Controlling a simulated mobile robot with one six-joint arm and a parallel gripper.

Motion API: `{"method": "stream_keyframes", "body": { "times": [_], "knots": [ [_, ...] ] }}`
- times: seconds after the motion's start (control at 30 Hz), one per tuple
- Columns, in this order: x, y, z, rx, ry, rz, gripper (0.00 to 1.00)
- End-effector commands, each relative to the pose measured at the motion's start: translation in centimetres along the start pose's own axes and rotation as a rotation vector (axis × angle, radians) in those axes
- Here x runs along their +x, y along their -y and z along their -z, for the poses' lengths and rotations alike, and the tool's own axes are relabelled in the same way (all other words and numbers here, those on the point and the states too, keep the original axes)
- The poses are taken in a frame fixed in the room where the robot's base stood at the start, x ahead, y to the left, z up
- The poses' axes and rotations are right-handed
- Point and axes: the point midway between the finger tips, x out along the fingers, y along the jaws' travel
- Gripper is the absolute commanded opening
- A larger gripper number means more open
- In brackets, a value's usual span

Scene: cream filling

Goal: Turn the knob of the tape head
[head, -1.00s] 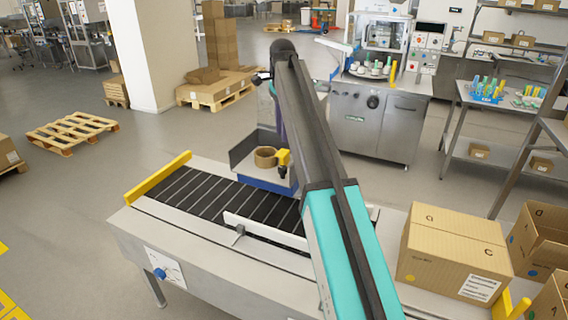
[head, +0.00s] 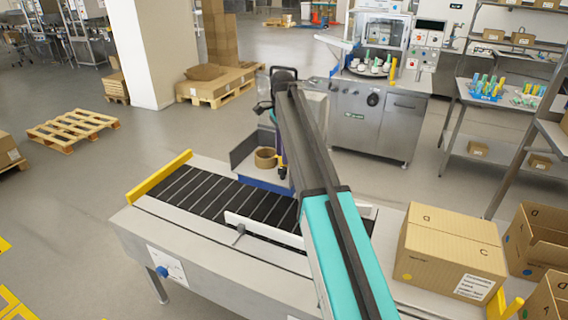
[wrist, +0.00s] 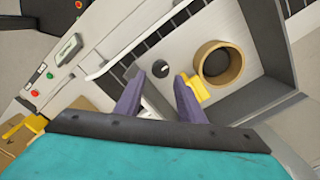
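The tape head shows in the wrist view as a pale plate (wrist: 178,42) with a brown tape roll (wrist: 237,66) and a small dark round knob (wrist: 160,68). A yellow part (wrist: 199,89) sits beside the roll, partly behind my right finger. My gripper (wrist: 157,80) is open and empty, its two purple fingers apart. The knob appears in the gap between the fingertips, beyond them; the distance is unclear. In the head view the tape roll (head: 265,158) stands over the conveyor, and my arm hides the knob and most of my gripper.
The conveyor (head: 190,193) runs below the tape head, with a white side guide (head: 262,230). A closed carton (head: 452,250) stands at its right end, beside open cartons (head: 543,245). A grey side wall (wrist: 262,40) rises beside the roll in the wrist view.

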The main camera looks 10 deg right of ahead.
Motion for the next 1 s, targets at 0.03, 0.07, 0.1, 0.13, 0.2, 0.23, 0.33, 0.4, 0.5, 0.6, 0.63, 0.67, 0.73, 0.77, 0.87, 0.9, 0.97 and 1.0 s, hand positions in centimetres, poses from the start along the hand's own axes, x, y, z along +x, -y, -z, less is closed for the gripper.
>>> {"method": "stream_keyframes", "body": {
  "times": [0.03, 0.07, 0.1, 0.13, 0.2, 0.23, 0.33, 0.4, 0.5, 0.6, 0.63, 0.67, 0.73, 0.77, 0.87, 0.9, 0.97, 1.0],
  "knots": [
    [0.5, -0.1, 0.0, 0.0, 0.0, -0.001, 0.36],
    [0.8, -0.1, 0.0, 0.0, 0.0, -0.001, 0.36],
    [1.3, -0.1, 0.0, 0.0, 0.0, -0.002, 0.36],
    [1.6, -0.1, 0.0, 0.0, 0.0, -0.002, 0.36],
    [2.4, -0.1, 0.0, 0.0, 0.0, -0.001, 0.36],
    [2.7, -0.1, 0.0, 0.001, 0.0, -0.001, 0.36],
    [3.7, -0.1, 0.0, 0.001, 0.0, -0.001, 0.36],
    [4.4, -0.1, 0.1, 0.001, 0.0, 0.0, 0.36],
    [5.1, -0.1, 0.1, 0.001, 0.0, -0.001, 0.36],
    [5.6, 0.0, 0.1, 0.001, 0.0, 0.0, 0.36],
    [5.7, 0.0, 0.1, 0.001, 0.0, 0.0, 0.36],
    [5.8, 0.0, 0.1, 0.001, 0.0, 0.001, 0.36],
    [5.9, 0.0, 0.1, 0.001, 0.0, 0.001, 0.36],
    [5.9, 0.0, 0.1, 0.001, 0.0, 0.001, 0.36],
    [5.9, 0.0, 0.1, 0.001, 0.0, 0.001, 0.36],
    [5.9, 0.0, 0.1, 0.002, 0.0, 0.001, 0.36],
    [5.9, 0.0, 0.1, 0.002, 0.0, 0.001, 0.36],
    [5.9, 0.0, 0.1, 0.002, 0.0, 0.001, 0.32]
  ]
}}
